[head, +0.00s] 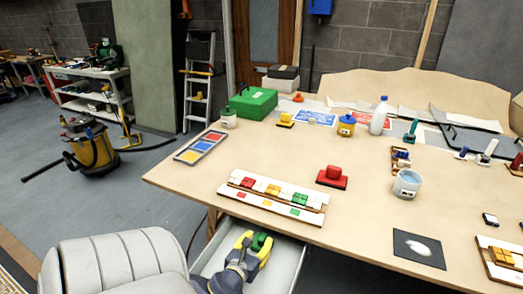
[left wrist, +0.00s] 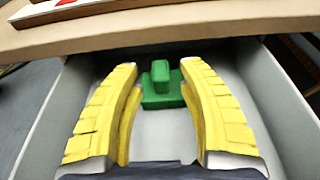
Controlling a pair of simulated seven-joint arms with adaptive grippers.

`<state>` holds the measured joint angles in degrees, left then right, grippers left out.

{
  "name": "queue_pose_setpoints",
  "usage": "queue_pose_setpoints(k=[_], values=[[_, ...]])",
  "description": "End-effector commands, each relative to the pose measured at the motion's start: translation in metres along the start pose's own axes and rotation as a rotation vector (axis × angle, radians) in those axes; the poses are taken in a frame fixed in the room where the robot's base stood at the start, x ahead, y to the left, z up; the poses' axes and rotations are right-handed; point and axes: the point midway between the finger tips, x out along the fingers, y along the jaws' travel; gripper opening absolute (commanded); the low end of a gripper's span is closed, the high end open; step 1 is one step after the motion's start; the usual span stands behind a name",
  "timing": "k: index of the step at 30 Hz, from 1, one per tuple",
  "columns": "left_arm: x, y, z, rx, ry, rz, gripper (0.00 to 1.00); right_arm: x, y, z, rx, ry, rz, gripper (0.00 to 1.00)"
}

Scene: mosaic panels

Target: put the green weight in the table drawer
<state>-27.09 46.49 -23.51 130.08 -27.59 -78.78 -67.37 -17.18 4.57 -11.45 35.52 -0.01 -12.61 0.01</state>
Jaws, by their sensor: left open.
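The green weight (head: 261,240), a block with a knob on top, sits upright on the floor of the open table drawer (head: 294,262). In the left wrist view the weight (left wrist: 162,88) lies between and just beyond the yellow fingers of my left gripper (left wrist: 158,72), with its base near the fingertips. My left gripper (head: 256,243) is inside the drawer (left wrist: 275,98) and open, its fingers spread apart on either side of the weight. In the head view the fingers partly hide the weight. My right gripper is not in view.
The table top (head: 270,150) overhangs the back of the drawer. A white panel with coloured blocks (head: 272,192) lies near the edge above it, and a red weight (head: 332,177) stands behind. A grey chair (head: 115,264) is close on the left.

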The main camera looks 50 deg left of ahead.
Motion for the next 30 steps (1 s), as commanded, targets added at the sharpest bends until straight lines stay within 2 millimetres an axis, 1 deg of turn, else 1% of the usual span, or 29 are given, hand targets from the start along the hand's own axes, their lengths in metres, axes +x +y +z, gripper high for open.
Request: queue_pose_setpoints(k=[1, 6, 12, 15, 21, 30], values=[[-0.011, 0.0, -0.002, -0.001, 0.004, 0.0, 0.4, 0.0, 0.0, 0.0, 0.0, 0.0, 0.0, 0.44], [-0.04, 0.0, -0.001, -0.001, 0.003, -0.001, 0.4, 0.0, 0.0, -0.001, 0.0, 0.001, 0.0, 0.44], [-0.068, 0.0, -0.001, -0.001, 0.002, 0.0, 0.4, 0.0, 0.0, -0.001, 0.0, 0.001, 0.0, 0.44], [-0.077, 0.0, -0.001, 0.0, 0.002, 0.0, 0.4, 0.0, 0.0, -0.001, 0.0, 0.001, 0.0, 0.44], [-0.087, 0.0, 0.0, 0.0, 0.0, 0.001, 0.4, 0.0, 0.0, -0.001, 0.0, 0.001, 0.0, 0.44], [-0.088, 0.0, 0.0, 0.0, -0.001, 0.001, 0.4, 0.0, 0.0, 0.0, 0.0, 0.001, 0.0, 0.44]])
